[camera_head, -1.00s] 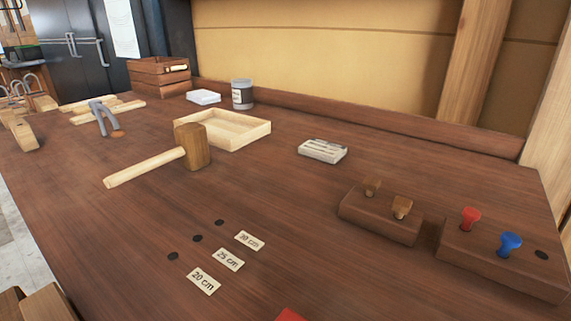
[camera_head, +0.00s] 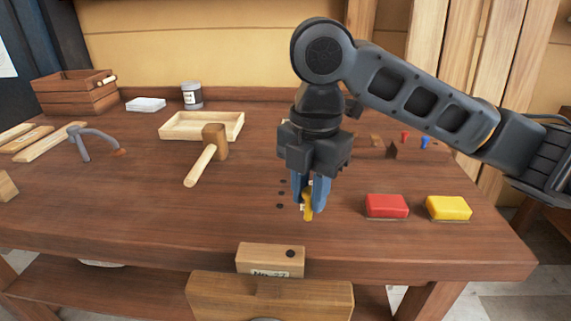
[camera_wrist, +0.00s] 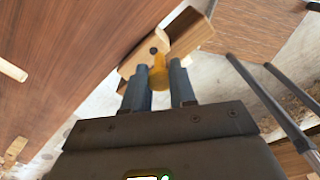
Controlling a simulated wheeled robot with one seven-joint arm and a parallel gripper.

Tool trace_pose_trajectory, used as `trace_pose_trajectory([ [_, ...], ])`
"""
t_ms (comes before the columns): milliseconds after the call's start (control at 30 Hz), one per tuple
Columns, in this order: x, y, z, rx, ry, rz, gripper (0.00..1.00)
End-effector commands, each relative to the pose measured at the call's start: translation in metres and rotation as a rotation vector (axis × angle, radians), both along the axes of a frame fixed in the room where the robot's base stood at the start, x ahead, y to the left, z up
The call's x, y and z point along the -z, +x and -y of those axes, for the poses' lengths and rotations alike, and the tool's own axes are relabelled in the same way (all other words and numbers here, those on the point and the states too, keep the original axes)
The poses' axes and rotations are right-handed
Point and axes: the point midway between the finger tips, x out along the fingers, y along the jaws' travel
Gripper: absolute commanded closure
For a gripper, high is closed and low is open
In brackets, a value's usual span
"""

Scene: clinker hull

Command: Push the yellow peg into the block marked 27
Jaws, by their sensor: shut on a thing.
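My gripper (camera_head: 309,198) is shut on the yellow peg (camera_head: 307,210), which points down between the blue fingers. In the head view it hangs over the front part of the bench, behind and above the block marked 27 (camera_head: 262,263). This pale wooden block stands at the bench's front edge, with a dark hole near the right of its top and a label on its front. In the wrist view the peg (camera_wrist: 159,74) sits between the fingertips, and the block (camera_wrist: 136,62) with its dark hole lies just beyond the peg. Whether peg and block touch cannot be told.
A red block (camera_head: 387,206) and a yellow block (camera_head: 449,208) lie right of my gripper. A mallet (camera_head: 208,158) and a shallow wooden tray (camera_head: 176,133) are left of it. A larger wooden piece (camera_head: 270,295) is below the marked block.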

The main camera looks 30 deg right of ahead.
Motion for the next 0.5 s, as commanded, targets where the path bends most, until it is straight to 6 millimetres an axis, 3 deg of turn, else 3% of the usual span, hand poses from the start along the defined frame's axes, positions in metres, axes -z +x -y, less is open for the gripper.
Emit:
trace_pose_trajectory([
  [33,-0.009,0.002,-0.008,-0.022,0.000,-0.004,1.00],
  [200,0.001,0.006,-0.024,-0.078,-0.007,-0.004,1.00],
  [500,0.014,0.007,-0.031,-0.105,-0.015,-0.001,1.00],
])
